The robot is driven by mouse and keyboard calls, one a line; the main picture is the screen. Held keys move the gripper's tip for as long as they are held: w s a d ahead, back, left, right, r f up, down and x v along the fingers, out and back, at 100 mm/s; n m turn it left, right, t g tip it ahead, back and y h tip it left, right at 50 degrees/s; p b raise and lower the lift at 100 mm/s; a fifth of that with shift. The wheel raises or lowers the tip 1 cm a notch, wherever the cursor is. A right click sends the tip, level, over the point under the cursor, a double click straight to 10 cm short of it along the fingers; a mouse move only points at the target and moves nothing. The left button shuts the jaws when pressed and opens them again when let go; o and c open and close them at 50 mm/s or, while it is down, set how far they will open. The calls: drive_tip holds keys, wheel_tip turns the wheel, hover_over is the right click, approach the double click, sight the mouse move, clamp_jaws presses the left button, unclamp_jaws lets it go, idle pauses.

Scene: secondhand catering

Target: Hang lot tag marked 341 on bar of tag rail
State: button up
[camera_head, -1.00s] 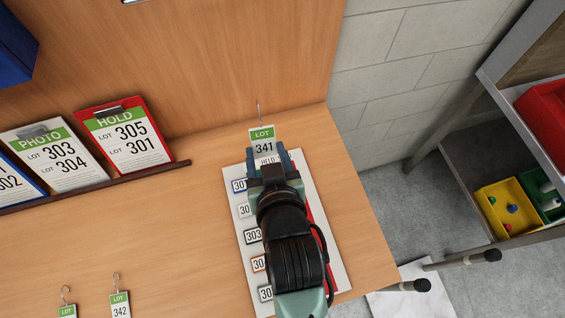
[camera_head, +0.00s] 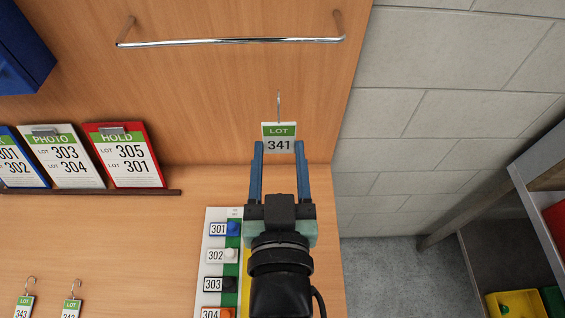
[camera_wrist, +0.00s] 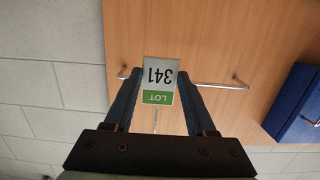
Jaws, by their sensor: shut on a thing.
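The lot tag marked 341 (camera_head: 279,144) is white with a green LOT band, and a thin wire hook rises from its top. My gripper (camera_head: 279,150) is shut on this tag, with a blue finger on each side of it. The tag is upright in the head view, below the rail and apart from it. The tag rail's bar (camera_head: 230,41) is a shiny metal rod on the wooden back panel, held by a bracket at each end. In the wrist view the tag (camera_wrist: 158,80) appears upside down between the fingers, and the bar (camera_wrist: 215,85) shows behind it.
Clipboards marked PHOTO (camera_head: 62,157) and HOLD (camera_head: 124,155) lean on a ledge at left. Tags 343 (camera_head: 24,306) and 342 (camera_head: 71,308) lie at the lower left. A numbered board (camera_head: 212,270) is beside my arm.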

drive_tip(key=shift+w+b, duration=0.6)
drive_tip(key=shift+w, duration=0.15)
drive_tip(key=w+f+b, duration=0.1)
drive_tip(key=w, duration=1.2)
drive_tip(key=shift+w+f, duration=0.2)
drive_tip(key=shift+f, duration=0.1)
idle(0.5)
idle(0.3)
drive_tip(key=o, duration=1.4)
drive_tip(key=shift+d, duration=0.1)
